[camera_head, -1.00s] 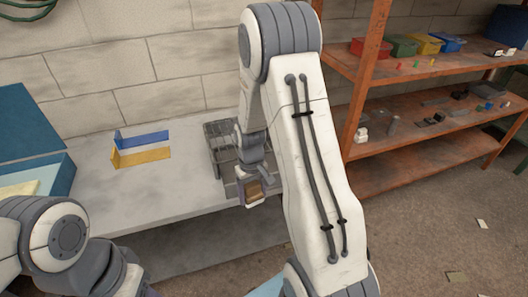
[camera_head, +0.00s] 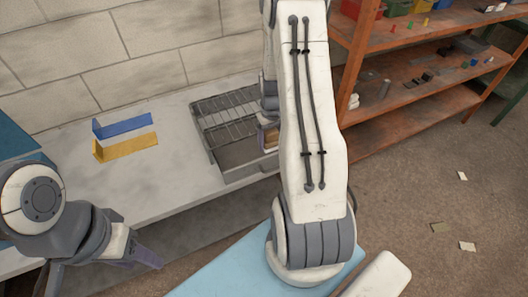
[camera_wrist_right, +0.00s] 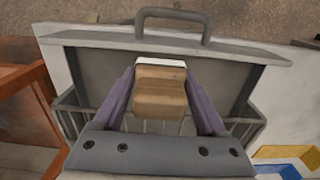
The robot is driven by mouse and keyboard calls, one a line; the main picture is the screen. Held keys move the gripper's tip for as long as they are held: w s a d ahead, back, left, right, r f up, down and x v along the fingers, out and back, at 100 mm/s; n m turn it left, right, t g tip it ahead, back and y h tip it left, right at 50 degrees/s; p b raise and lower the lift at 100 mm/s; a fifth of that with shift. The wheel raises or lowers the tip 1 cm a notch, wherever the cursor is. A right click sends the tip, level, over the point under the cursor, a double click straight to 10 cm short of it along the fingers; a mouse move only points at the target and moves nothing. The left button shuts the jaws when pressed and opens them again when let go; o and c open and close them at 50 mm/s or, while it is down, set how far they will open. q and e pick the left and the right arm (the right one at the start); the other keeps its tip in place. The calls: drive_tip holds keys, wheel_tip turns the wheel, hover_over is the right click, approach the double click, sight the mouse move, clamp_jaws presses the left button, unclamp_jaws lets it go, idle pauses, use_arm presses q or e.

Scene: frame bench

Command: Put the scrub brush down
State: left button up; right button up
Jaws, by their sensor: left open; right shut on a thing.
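The scrub brush (camera_wrist_right: 160,95), a tan wooden block with a pale edge, is between the purple fingers of my right gripper (camera_wrist_right: 161,82), shut on it. In the head view the brush (camera_head: 270,137) is partly hidden by my right arm. The brush is over the grey tray (camera_head: 240,155) at the front of the wire rack (camera_head: 222,112); I cannot tell whether it touches the tray. The tray's front edge and handle (camera_wrist_right: 173,14) show in the right wrist view. My left gripper (camera_head: 138,258) is open at the lower left, away from the brush.
A blue and a yellow angled strip (camera_head: 125,147) stand on the grey bench (camera_head: 150,190), left of the rack. A teal box (camera_head: 18,150) is at the left edge. An orange shelf (camera_head: 410,100) with bins and small parts stands at the right.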

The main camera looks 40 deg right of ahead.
sight(265, 148)
drive_tip(key=shift+w+a+f+b, duration=0.25)
drive_tip(key=shift+w+f, duration=0.2)
drive_tip(key=shift+w, duration=0.2)
drive_tip(key=shift+w+a+f+b, duration=0.1)
drive_tip(key=shift+w+a+f, duration=0.1)
drive_tip(key=shift+w+f, duration=0.3)
drive_tip(key=shift+f+b, duration=1.75)
drive_tip(key=shift+f, duration=0.25)
drive_tip(key=o, duration=1.5)
drive_tip(key=shift+o, duration=0.2)
drive_tip(key=shift+r, duration=0.1)
drive_tip(key=shift+r, duration=0.25)
wheel_tip(265, 148, up, 10)
drive_tip(key=shift+r+b, duration=0.2)
drive_tip(key=shift+b, duration=0.3)
drive_tip(key=shift+r, duration=0.7)
drive_tip(key=shift+a, duration=0.1)
